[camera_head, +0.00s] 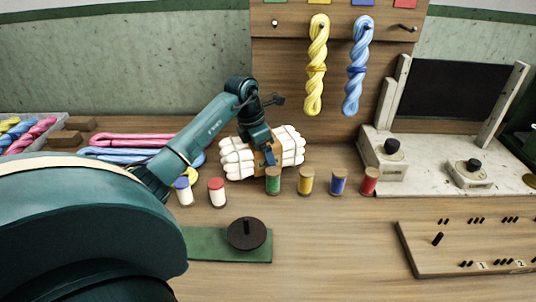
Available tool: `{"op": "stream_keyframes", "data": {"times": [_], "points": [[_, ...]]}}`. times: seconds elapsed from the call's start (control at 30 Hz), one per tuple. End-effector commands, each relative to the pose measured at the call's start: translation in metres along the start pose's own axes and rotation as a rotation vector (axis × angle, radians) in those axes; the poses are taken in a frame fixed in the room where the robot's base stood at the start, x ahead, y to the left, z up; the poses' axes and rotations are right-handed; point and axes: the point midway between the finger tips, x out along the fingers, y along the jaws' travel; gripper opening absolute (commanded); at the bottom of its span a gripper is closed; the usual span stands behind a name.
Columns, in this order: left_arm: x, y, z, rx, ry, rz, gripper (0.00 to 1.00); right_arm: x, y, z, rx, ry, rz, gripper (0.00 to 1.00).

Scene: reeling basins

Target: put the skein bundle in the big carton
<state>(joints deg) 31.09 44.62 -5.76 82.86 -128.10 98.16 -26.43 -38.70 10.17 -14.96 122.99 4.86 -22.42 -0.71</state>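The skein bundle (236,161) is a stack of white rolls with a brown band around its middle. It lies on the wooden table behind a row of spools. My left gripper (269,155) reaches down over the bundle's banded middle from above. Its fingers are small and partly hidden, so I cannot tell whether they are closed on the band or only beside it. My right gripper is not in view. I see no big carton in this view.
Green, yellow, blue and red spools (306,182) stand in front of the bundle. A dark disc (246,234) sits on a green mat (204,245). A skein tray (60,118) is at left, a pegboard (415,245) at right.

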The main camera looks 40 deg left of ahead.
Motion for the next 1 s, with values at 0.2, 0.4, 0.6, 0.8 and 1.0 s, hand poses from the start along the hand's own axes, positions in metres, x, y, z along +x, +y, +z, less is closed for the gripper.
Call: {"op": "stream_keyframes", "data": {"times": [0.2, 0.4, 0.6, 0.8, 1.0], "points": [[-0.012, 0.013, -0.027, 0.002, -0.003, 0.007, 0.35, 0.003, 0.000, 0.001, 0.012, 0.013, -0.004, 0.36], [-0.051, 0.012, -0.013, 0.003, -0.008, 0.006, 0.35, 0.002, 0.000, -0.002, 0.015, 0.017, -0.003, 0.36], [-0.091, 0.012, -0.002, 0.002, -0.007, 0.006, 0.35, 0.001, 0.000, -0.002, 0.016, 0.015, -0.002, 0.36], [-0.121, 0.012, 0.006, 0.001, -0.006, 0.005, 0.35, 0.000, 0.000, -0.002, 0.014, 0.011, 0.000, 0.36], [-0.137, 0.011, 0.011, 0.001, -0.005, 0.002, 0.35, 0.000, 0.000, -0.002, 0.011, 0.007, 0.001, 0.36]]}}
